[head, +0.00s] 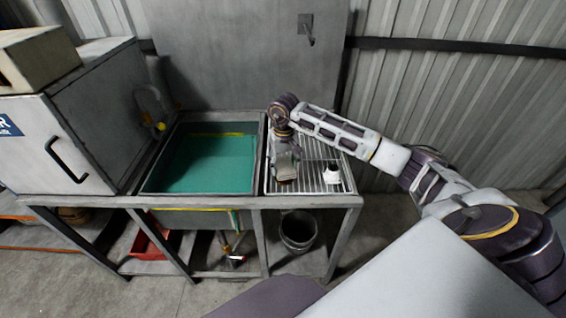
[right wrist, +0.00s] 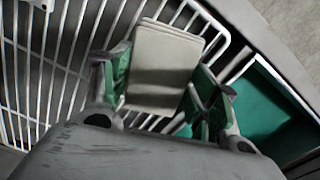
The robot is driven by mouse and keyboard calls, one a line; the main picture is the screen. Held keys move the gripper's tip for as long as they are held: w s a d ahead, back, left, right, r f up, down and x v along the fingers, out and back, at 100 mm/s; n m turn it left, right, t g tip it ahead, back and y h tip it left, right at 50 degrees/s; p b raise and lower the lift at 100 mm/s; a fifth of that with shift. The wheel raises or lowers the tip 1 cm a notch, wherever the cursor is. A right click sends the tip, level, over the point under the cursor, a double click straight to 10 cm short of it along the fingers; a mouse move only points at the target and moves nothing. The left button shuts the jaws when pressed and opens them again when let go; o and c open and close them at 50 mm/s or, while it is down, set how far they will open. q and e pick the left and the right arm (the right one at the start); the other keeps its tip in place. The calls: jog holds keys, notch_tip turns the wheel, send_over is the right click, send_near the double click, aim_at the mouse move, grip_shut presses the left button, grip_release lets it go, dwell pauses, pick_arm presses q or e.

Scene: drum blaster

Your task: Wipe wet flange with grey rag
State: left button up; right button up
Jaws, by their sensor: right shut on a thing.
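My right gripper (head: 285,165) is over the left part of the wire rack, pointing down. In the right wrist view its green-padded fingers (right wrist: 160,92) are shut on the grey rag (right wrist: 165,65), a flat, folded pale-grey piece. In the head view the gripper largely hides the rag. A small white piece with a dark opening, which looks like the flange (head: 331,173), sits on the rack to the right of the gripper, apart from it. I cannot tell whether its surface is wet. My left gripper is not in view.
The wire rack (head: 312,184) is otherwise bare. Left of it is a tank of green liquid (head: 210,163), then a grey cabinet (head: 75,130). A dark bucket (head: 298,231) stands below the rack. A metal panel and corrugated wall rise behind.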

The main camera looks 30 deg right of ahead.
aim_at(286, 172)
jog(key=shift+s+a, duration=0.1)
jog(key=shift+s, duration=0.3)
jog(key=shift+s+a, duration=0.2)
jog(key=shift+s, duration=0.4)
jog(key=shift+s+a, duration=0.15)
jog(key=shift+s, duration=0.4)
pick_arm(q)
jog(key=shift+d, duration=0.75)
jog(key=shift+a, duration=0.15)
